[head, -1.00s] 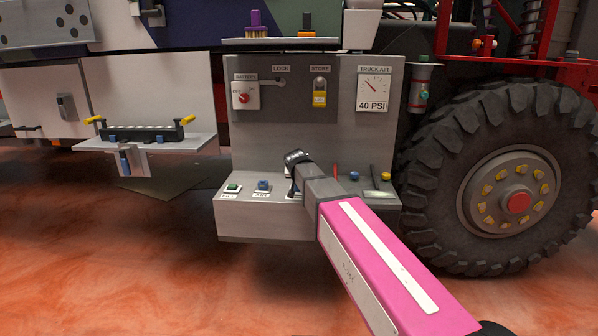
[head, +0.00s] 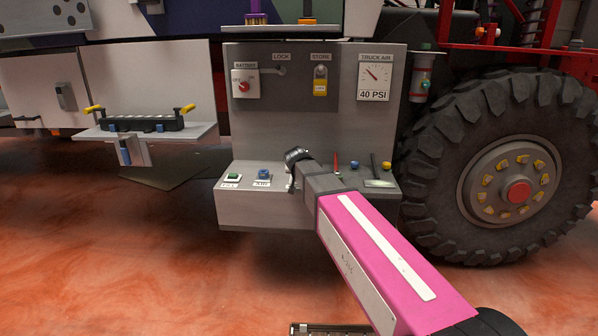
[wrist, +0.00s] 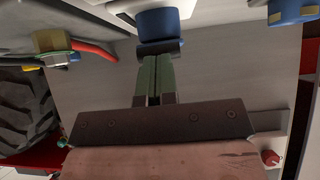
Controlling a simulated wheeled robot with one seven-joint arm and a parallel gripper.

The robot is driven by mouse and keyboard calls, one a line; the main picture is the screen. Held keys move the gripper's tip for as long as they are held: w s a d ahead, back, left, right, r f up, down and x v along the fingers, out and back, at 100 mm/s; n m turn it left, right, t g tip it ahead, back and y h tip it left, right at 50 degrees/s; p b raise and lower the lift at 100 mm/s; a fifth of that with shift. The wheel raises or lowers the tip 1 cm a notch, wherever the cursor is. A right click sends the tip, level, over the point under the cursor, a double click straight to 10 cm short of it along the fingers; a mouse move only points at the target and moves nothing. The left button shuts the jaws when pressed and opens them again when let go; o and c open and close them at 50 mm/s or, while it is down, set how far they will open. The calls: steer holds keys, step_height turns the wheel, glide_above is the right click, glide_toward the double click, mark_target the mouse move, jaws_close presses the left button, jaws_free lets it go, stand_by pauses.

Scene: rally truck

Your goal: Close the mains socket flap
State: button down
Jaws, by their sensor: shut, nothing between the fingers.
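My gripper (wrist: 158,68) is shut and empty, its two green fingers together in the wrist view. Their tips are at a dark rounded piece (wrist: 160,47) at the lower end of a blue round fitting (wrist: 160,22). This looks like the mains socket with its flap, but I cannot tell the flap's angle or whether the tips touch it. In the head view my arm ends low over the shelf (head: 265,208) of the grey panel, and its wrist hides the fingertips and most of this fitting.
Left of my gripper in the head view are a blue fitting (head: 263,174) and a green one (head: 233,177). Right of it stand a red pointed piece (head: 336,162) and a yellow-topped fitting (head: 386,166). The upright panel (head: 300,125) rises behind; a large tyre (head: 430,165) is at right.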

steer(key=shift+r, duration=0.1)
steer(key=w+r+v, duration=0.2)
steer(key=v, duration=1.1)
steer(key=s+d+f+g, duration=0.35)
steer(key=d+f, duration=0.25)
steer(key=f, duration=0.3)
steer(key=s+d+f+g, duration=0.2)
steer(key=s+d+f, duration=0.2)
steer(key=d+f, duration=0.4)
steer(key=s+d+f+g, duration=0.2)
steer(key=s+d+f, duration=0.2)
steer(key=s+f, duration=0.2)
steer(key=s+d+f+g, duration=0.2)
steer(key=s+d+f, duration=0.3)
steer(key=f, duration=0.5)
steer(key=shift+s+g, duration=0.35)
steer(key=shift+s, duration=0.85)
steer(key=shift+f, duration=0.1)
